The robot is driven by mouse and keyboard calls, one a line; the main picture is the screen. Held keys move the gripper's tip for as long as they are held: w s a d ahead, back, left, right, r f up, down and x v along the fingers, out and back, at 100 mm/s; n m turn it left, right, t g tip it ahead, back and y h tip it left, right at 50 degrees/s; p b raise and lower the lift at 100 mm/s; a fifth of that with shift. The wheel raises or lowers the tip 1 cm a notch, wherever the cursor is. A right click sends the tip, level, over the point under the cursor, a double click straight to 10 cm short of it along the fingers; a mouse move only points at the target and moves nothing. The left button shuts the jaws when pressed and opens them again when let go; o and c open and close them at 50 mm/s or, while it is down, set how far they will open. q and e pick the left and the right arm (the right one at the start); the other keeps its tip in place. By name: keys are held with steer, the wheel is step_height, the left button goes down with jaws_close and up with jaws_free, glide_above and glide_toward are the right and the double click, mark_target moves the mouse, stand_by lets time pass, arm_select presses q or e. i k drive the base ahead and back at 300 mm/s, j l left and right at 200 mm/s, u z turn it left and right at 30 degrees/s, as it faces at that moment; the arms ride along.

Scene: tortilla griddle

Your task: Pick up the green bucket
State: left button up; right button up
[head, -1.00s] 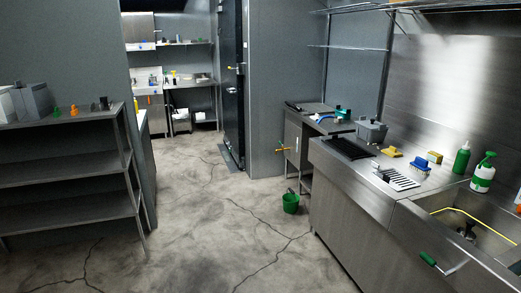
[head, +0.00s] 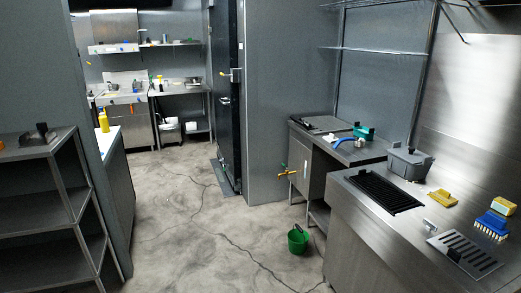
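The green bucket (head: 298,241) stands upright on the concrete floor, right of the picture's middle. It is close to the left side of the steel counter and in front of the lower steel table. Its handle shows at the rim. Neither of my grippers is in the head view.
The steel counter (head: 345,235) on the right holds a grey container (head: 409,161), a yellow brush (head: 442,197) and a blue brush (head: 492,224). A steel table (head: 325,148) stands behind the bucket. A grey shelf (head: 40,205) is at left. The floor (head: 190,235) between is clear.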

mark_target(298, 239)
steer(key=i, duration=1.75)
steer(key=i+j+z, duration=0.1)
steer(key=i+z, duration=0.3)
steer(key=i, duration=0.15)
steer(key=i+j+z, duration=0.3)
steer(key=i+z, duration=0.15)
steer(key=i+j+z, duration=0.4)
steer(key=i+j, duration=0.1)
steer(key=i, duration=0.1)
